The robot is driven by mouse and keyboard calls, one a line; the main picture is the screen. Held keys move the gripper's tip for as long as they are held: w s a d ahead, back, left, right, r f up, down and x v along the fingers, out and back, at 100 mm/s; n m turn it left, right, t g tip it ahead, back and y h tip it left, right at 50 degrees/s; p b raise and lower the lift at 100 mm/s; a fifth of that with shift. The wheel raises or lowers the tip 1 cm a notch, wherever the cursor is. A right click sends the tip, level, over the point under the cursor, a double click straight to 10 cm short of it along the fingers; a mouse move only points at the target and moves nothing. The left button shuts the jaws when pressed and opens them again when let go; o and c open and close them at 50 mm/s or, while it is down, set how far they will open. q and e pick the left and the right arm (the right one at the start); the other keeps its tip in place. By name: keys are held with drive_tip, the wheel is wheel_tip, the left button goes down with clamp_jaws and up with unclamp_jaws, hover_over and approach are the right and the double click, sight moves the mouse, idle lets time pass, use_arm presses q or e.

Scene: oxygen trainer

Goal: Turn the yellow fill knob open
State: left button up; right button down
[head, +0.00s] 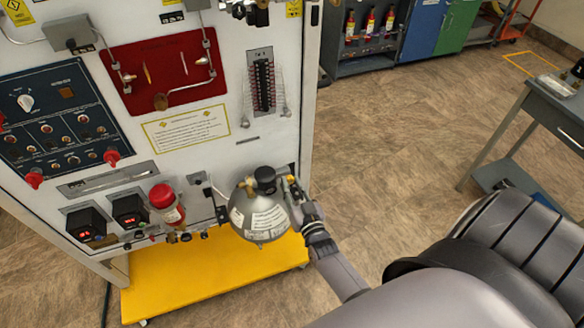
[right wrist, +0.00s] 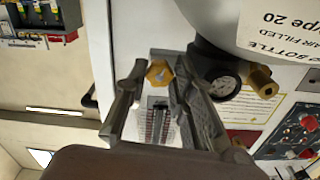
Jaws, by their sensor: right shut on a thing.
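The yellow fill knob (head: 291,179) shows as a small yellow spot at the right side of the grey oxygen bottle (head: 262,217) in the head view. In the right wrist view the yellow knob (right wrist: 158,73) sits between my fingertips. My right gripper (head: 289,187) comes in from the lower right and is shut on the knob; its fingers partly hide it in the head view. In the right wrist view my gripper (right wrist: 158,68) has one finger on each side of the knob. My left gripper is not in view.
The white trainer panel (head: 222,150) stands behind the bottle, above a yellow base (head: 190,272). A pressure gauge (right wrist: 224,86) and a brass fitting (right wrist: 261,79) are close to my right fingers. A red-capped cylinder (head: 165,200) is left of the bottle. Open floor lies right of the panel.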

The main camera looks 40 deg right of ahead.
drive_tip(key=shift+f+n, duration=0.1)
drive_tip(key=shift+n, duration=2.1)
drive_tip(key=c, duration=1.4)
unclamp_jaws()
drive_tip(key=shift+o, duration=0.2)
drive_tip(key=shift+s, duration=0.1)
drive_tip(key=v, duration=1.2)
